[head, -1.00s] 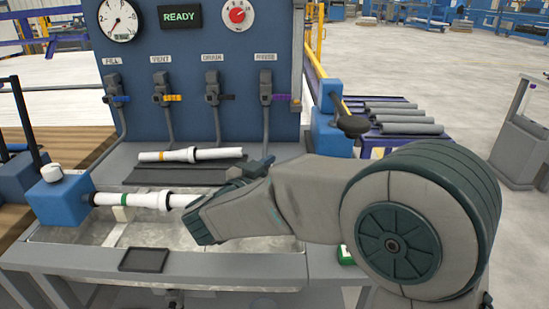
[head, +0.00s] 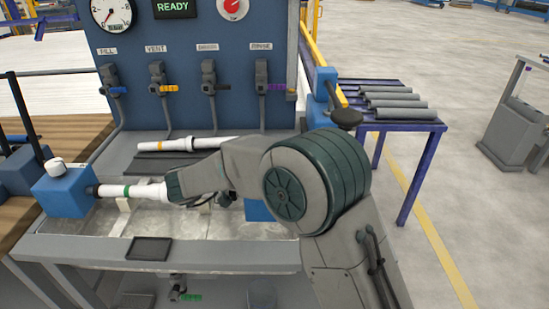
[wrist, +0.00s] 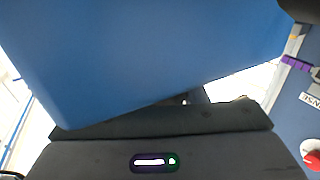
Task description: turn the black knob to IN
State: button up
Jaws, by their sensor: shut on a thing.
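My gripper (head: 226,201) is low over the metal trough, left of a blue block (head: 258,210), and mostly hidden behind my arm. In the wrist view my gripper's dark body spans the bottom, with the blue block (wrist: 150,50) large and close in front. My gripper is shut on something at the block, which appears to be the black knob. The knob and its IN mark are hidden, so its setting cannot be read. A white pipe with a green band (head: 146,191) runs from the left blue block (head: 65,192) toward my arm.
Another white pipe (head: 178,145) lies on a dark rest behind. The panel carries a READY display (head: 174,8), a gauge, a red dial (head: 233,8) and several valves. A black ball handle (head: 345,117) and a rack of grey pipes (head: 396,104) stand at the right.

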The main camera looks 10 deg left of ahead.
jog(key=shift+r, duration=0.2)
jog(key=o, duration=1)
jog(key=shift+f, duration=0.1)
jog(key=shift+c, duration=0.2)
jog(key=p+v, duration=0.1)
jog(key=v, duration=1.2)
jog(key=shift+s+a+p, duration=0.2)
jog(key=shift+a+p, duration=0.1)
jog(key=shift+p, duration=0.05)
jog(key=shift+w, duration=0.1)
